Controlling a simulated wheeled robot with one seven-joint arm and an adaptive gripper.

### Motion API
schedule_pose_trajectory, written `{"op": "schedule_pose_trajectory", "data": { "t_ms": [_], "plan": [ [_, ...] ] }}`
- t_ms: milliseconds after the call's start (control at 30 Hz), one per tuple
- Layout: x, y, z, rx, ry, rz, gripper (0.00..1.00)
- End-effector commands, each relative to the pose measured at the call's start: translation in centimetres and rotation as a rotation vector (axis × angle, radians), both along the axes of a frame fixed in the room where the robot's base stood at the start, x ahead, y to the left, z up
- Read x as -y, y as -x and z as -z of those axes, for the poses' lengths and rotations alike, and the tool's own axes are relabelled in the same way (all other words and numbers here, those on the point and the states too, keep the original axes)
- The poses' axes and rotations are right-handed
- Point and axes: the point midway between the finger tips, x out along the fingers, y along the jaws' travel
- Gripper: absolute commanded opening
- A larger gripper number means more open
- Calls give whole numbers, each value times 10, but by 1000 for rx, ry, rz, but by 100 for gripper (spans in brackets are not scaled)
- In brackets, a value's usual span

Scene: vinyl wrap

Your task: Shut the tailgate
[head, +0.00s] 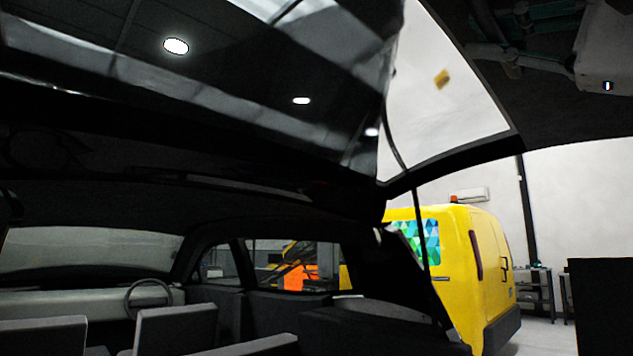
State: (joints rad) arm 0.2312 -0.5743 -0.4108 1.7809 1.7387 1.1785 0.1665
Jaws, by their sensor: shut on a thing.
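The tailgate (455,158) of a dark car is raised, and its underside and glass fill the top of the head view. A thin dark strut (421,235) runs from it down to the car body at the right of the opening. My gripper (492,52) is at the upper right, dark against the dark underside of the tailgate. It is shut on the tailgate, though its fingertips are hard to make out. A white part of my arm shows to the right of it. Below, the car's open rear shows the seats (176,328) and steering wheel (150,297).
A yellow van (465,262) stands beyond the car at the right. Behind it are a pale wall (580,195) and a dark shelf or bench (537,288). A dark panel (602,305) stands at the lower right edge. Some floor shows between it and the van.

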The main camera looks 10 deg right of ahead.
Motion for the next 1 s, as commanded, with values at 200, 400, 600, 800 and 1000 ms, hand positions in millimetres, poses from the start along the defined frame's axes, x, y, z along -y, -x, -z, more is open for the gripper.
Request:
{"op": "schedule_pose_trajectory", "data": {
  "t_ms": [200, 400, 600, 800, 1000],
  "plan": [
    [2, 2, 41, 46, -36, -2, 0],
    [4, 4, 71, 70, -51, 0, 0],
    [5, 5, 102, 68, -51, 0, 0],
    [4, 5, 135, 67, -50, 0, 0],
    [3, 3, 168, 66, -49, -1, 0]
  ]
}}
